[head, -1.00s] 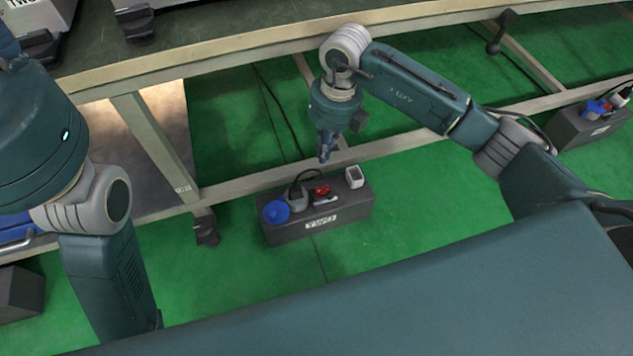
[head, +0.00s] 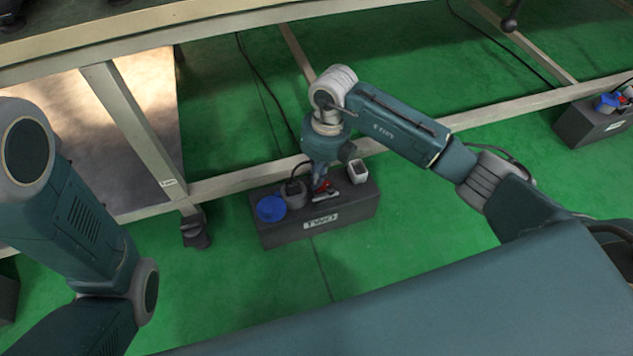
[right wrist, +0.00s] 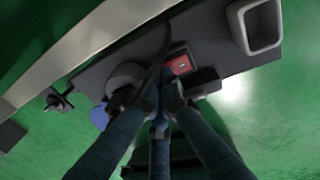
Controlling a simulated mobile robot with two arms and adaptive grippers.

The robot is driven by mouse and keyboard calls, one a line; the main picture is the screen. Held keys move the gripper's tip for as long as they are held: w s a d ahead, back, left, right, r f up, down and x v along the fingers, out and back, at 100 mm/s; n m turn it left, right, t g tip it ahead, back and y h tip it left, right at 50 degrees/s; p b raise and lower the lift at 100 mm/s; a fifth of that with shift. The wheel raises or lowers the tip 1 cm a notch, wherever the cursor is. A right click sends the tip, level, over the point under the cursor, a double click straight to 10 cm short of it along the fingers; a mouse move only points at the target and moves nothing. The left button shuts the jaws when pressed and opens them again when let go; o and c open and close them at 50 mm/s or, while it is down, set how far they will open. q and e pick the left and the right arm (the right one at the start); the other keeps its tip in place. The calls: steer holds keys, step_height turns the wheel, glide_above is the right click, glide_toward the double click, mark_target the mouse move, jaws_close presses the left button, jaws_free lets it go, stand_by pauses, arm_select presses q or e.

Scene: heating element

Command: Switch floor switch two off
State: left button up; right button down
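Floor switch two is a dark grey box (head: 350,208) on the green floor with a white "TWO" label (head: 320,221) on its front. A red rocker switch (head: 323,186) sits on its top, partly hidden by my gripper; it also shows in the right wrist view (right wrist: 181,65). My right gripper (head: 319,180) points down just above the red switch. In the right wrist view its fingers (right wrist: 165,98) come together with nothing held, their tips close beside the red switch; contact cannot be told. My left gripper is out of the picture; only my left arm shows.
A table rail (head: 235,186) runs just behind the box. Another switch box (head: 590,125) stands at the far right.

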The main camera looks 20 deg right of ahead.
stand_by(0.3)
steer(key=shift+a+f+p, duration=0.1)
steer(key=shift+p, duration=0.45)
steer(key=shift+f, duration=0.1)
steer(key=shift+b, duration=0.3)
